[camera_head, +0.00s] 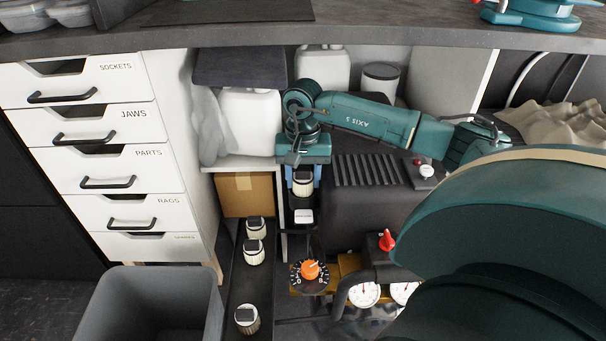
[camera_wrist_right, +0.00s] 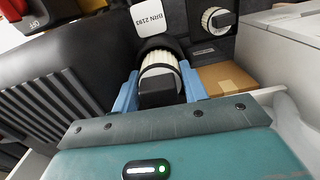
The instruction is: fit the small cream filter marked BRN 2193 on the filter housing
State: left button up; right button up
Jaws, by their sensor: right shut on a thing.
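My right gripper (camera_head: 303,186) reaches in from the right under the bench top, pointing down. Its blue fingers (camera_wrist_right: 160,92) are shut on a small cream ribbed filter (camera_head: 303,183) with a black square end. The filter also shows in the right wrist view (camera_wrist_right: 160,70), with a black ring at its far end. A white label (camera_wrist_right: 150,17) reading BRN 2193 is just beyond that ring. In the head view the label (camera_head: 303,216) is too small to read. Whether the filter touches anything beyond it cannot be told. I cannot pick out the filter housing for sure. My left gripper is not in view.
Similar cream filters (camera_head: 254,252) stand on a dark strip left of the gripper. A black finned machine (camera_head: 365,200) is close on the right, with a red knob (camera_head: 387,240) and gauges (camera_head: 364,294). A cardboard box (camera_head: 245,195), white drawers (camera_head: 90,130) and a grey bin (camera_head: 150,300) are left.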

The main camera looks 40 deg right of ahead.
jog(key=shift+f+b, duration=0.5)
jog(key=shift+f, duration=0.2)
